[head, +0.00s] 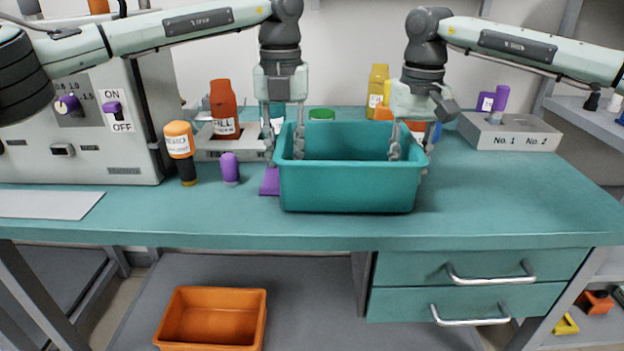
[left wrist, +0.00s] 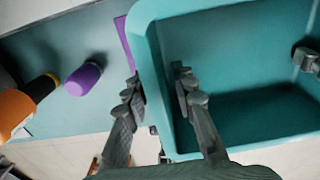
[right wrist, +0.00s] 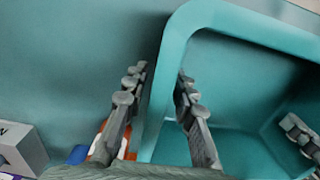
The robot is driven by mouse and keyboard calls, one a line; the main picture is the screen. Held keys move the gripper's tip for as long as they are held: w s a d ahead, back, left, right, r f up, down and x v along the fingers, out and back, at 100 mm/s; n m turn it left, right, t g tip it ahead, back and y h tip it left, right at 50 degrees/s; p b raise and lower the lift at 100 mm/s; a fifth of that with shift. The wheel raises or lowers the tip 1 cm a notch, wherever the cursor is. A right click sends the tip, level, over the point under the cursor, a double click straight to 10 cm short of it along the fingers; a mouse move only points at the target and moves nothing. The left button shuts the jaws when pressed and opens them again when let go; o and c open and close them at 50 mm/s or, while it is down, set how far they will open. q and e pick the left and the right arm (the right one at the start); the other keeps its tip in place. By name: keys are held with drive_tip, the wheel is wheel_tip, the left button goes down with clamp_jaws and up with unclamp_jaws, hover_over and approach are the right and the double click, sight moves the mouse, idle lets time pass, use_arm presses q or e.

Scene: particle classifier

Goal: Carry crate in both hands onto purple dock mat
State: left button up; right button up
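The teal crate (head: 347,188) stands at the middle front of the bench. Part of the purple dock mat (head: 269,182) shows at its left side; it also shows in the left wrist view (left wrist: 124,40). The crate hides the rest, so I cannot tell how far the mat reaches under it. My left gripper (head: 284,148) is open astride the crate's left wall, one finger inside and one outside. My right gripper (head: 410,152) is open astride the right wall in the same way. In the wrist views (left wrist: 158,92) (right wrist: 160,88) the fingers look spread around the walls. The crate looks empty.
A purple-capped vial (head: 230,170) and an orange-capped bottle (head: 180,150) stand left of the crate. A red bottle (head: 223,110) and a yellow bottle (head: 377,90) stand behind. A grey block (head: 510,133) is at back right. The bench right of the crate is clear.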

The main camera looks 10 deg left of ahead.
use_arm(q)
wheel_tip(320, 180, up, 10)
drive_tip(key=shift+f, duration=0.15)
drive_tip(key=shift+r, duration=0.45)
use_arm(e)
drive_tip(key=shift+r, duration=0.2)
wheel_tip(320, 180, up, 12)
drive_tip(key=shift+f, duration=0.15)
use_arm(q)
drive_tip(key=shift+a, duration=0.1)
